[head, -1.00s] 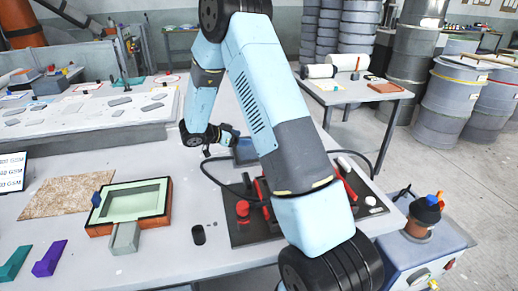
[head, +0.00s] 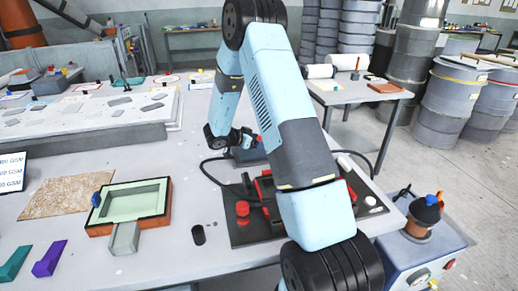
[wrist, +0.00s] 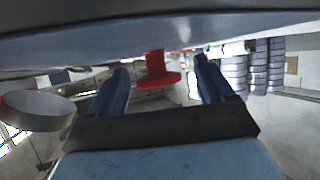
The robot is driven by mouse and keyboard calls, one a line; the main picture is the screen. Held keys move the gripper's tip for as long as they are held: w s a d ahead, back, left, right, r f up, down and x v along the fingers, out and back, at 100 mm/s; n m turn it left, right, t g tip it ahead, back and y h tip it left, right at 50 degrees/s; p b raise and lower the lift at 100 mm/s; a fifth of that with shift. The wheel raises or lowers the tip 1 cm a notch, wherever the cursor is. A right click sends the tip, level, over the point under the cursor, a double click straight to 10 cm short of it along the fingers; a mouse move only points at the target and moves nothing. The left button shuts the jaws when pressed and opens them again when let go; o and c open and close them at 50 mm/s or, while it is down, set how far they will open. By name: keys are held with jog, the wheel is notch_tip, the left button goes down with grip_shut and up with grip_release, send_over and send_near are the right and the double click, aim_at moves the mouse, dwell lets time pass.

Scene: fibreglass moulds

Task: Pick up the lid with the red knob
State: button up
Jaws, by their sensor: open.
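A blue-grey lid (head: 250,158) lies on the table behind the dark plate, partly hidden by my arm. A small red knob (head: 259,141) shows at its top. In the wrist view, the red knob (wrist: 154,75) has a wide flange and stands on the blue-grey surface (wrist: 90,50), which fills the top of the picture. My gripper (wrist: 160,64) is open, with one finger on each side of the knob in that picture. I see gaps on both sides and cannot tell the depth. In the head view my gripper (head: 246,138) is just left of the knob.
A dark plate (head: 235,232) with red clamps and a black cable lies in front. A green-lined mould (head: 133,205), a tan mat (head: 65,196), and teal and purple pieces are at the left.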

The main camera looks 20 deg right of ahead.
jog(key=shift+c, duration=0.4)
jog(key=c, duration=1.3)
